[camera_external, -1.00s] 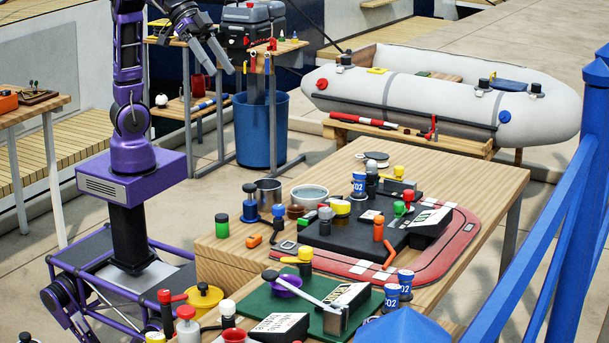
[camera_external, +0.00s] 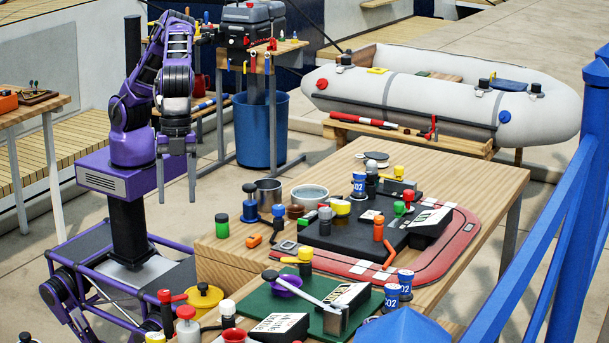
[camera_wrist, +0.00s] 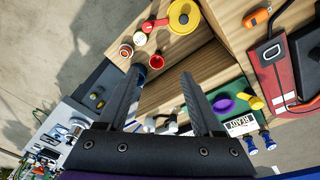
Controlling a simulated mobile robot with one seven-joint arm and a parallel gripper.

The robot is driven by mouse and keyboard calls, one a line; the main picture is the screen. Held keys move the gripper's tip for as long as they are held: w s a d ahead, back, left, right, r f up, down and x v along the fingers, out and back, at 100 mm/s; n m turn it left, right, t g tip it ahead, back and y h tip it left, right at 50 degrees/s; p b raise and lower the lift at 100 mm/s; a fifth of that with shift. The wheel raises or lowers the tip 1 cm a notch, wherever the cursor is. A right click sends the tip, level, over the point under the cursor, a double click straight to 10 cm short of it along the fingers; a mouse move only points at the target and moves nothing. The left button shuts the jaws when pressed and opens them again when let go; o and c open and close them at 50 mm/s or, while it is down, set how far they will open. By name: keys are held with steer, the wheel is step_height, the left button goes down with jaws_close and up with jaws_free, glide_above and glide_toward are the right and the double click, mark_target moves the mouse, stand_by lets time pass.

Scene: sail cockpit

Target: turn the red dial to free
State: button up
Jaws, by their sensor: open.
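Several red parts show, and I cannot tell which is the dial. A red lever-shaped knob (camera_external: 170,297) stands on the near table beside a red-topped bottle (camera_external: 186,312). The lever-shaped knob also shows at the top of the wrist view (camera_wrist: 149,24), near a red cup (camera_wrist: 156,62). A label reading "free" cannot be made out. My gripper (camera_external: 177,198) is open and empty, fingers pointing down, in the air left of the big table. In the wrist view my gripper (camera_wrist: 160,74) has its two fingers well apart with nothing between them.
A black panel (camera_external: 345,239) lies on the wooden table (camera_external: 470,165). Blue railing (camera_external: 560,220) stands at right.

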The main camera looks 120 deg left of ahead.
steer(key=m+g+y, duration=0.1)
steer(key=m, duration=0.1)
glide_toward(159, 295)
steer(key=f+b, duration=0.1)
steer(key=f, duration=0.3)
steer(key=f+b, duration=0.1)
steer(key=f, duration=0.3)
steer(key=shift+s+d+f, duration=0.1)
steer(key=shift+d+f, duration=0.1)
steer(key=shift+f, duration=0.2)
jaws_close()
